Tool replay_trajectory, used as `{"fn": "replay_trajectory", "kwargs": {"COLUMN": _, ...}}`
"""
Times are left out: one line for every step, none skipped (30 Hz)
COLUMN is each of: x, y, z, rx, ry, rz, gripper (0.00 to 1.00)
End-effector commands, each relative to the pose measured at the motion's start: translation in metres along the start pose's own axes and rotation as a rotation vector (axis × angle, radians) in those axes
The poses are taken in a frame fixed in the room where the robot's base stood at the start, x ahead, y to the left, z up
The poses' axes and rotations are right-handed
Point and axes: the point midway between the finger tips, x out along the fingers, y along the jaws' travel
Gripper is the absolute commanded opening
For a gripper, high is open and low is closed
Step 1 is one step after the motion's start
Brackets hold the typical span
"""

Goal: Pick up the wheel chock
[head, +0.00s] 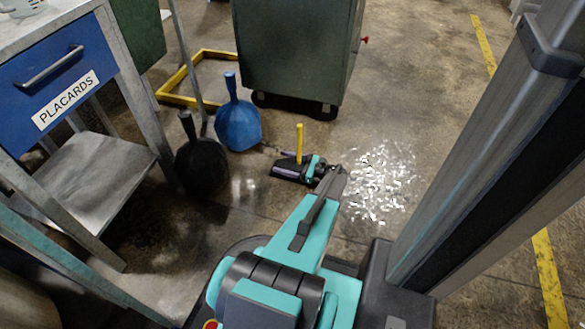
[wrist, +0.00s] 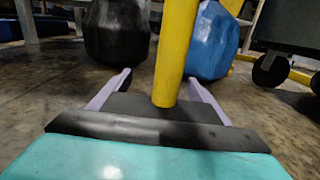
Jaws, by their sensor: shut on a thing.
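The wheel chock (head: 299,140) shows as an upright yellow bar rising from the front of my gripper, low over the concrete floor in the head view. In the wrist view its yellow bar (wrist: 176,50) stands between the two lilac fingers, with a dark part at its foot. My gripper (head: 285,172) is shut on the chock; its fingers also show in the wrist view (wrist: 158,90), one on each side. Most of the chock's body is hidden or hard to tell from the dark gripper parts. I cannot tell whether it touches the floor.
A blue tied bag (head: 238,127) and a black one (head: 201,163) stand just beyond and left. A green wheeled bin (head: 296,55) is behind them, by a yellow floor frame (head: 172,98). A blue-drawer workbench (head: 58,75) stands left.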

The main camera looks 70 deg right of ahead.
Motion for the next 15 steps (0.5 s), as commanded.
{"fn": "replay_trajectory", "kwargs": {"x": -0.0001, "y": 0.0002, "z": 0.0, "rx": 0.0, "ry": 0.0, "rz": 0.0, "gripper": 0.2}}
{"fn": "replay_trajectory", "kwargs": {"x": -0.0001, "y": 0.0002, "z": 0.0, "rx": 0.0, "ry": 0.0, "rz": 0.0, "gripper": 0.15}}
{"fn": "replay_trajectory", "kwargs": {"x": -0.0001, "y": 0.0002, "z": -0.0001, "rx": 0.0, "ry": 0.0, "rz": 0.0, "gripper": 0.08}}
{"fn": "replay_trajectory", "kwargs": {"x": -0.0001, "y": -0.0005, "z": 0.0041, "rx": -0.003, "ry": -0.006, "rz": 0.001, "gripper": 0.08}}
{"fn": "replay_trajectory", "kwargs": {"x": -0.0001, "y": -0.0005, "z": 0.0041, "rx": -0.003, "ry": -0.006, "rz": 0.001, "gripper": 0.08}}
{"fn": "replay_trajectory", "kwargs": {"x": -0.0001, "y": -0.0005, "z": 0.004, "rx": -0.002, "ry": -0.006, "rz": 0.001, "gripper": 0.08}}
{"fn": "replay_trajectory", "kwargs": {"x": -0.0001, "y": -0.0005, "z": 0.0039, "rx": -0.002, "ry": -0.006, "rz": 0.001, "gripper": 0.08}}
{"fn": "replay_trajectory", "kwargs": {"x": -0.0001, "y": -0.0005, "z": 0.0039, "rx": -0.002, "ry": -0.006, "rz": 0.001, "gripper": 0.08}}
{"fn": "replay_trajectory", "kwargs": {"x": -0.0001, "y": -0.0005, "z": 0.0038, "rx": -0.002, "ry": -0.006, "rz": 0.0, "gripper": 0.08}}
{"fn": "replay_trajectory", "kwargs": {"x": -0.0001, "y": -0.0005, "z": 0.0038, "rx": -0.002, "ry": -0.006, "rz": 0.0, "gripper": 0.08}}
{"fn": "replay_trajectory", "kwargs": {"x": -0.0001, "y": -0.0005, "z": 0.0039, "rx": -0.002, "ry": -0.006, "rz": 0.0, "gripper": 0.08}}
{"fn": "replay_trajectory", "kwargs": {"x": -0.0001, "y": -0.0005, "z": 0.0042, "rx": -0.002, "ry": -0.006, "rz": 0.0, "gripper": 0.08}}
{"fn": "replay_trajectory", "kwargs": {"x": -0.0001, "y": -0.0005, "z": 0.0045, "rx": -0.002, "ry": -0.006, "rz": 0.0, "gripper": 0.08}}
{"fn": "replay_trajectory", "kwargs": {"x": -0.0001, "y": -0.0005, "z": 0.0049, "rx": -0.002, "ry": -0.006, "rz": 0.0, "gripper": 0.08}}
{"fn": "replay_trajectory", "kwargs": {"x": -0.0001, "y": -0.0004, "z": 0.0057, "rx": -0.002, "ry": -0.006, "rz": 0.0, "gripper": 0.08}}
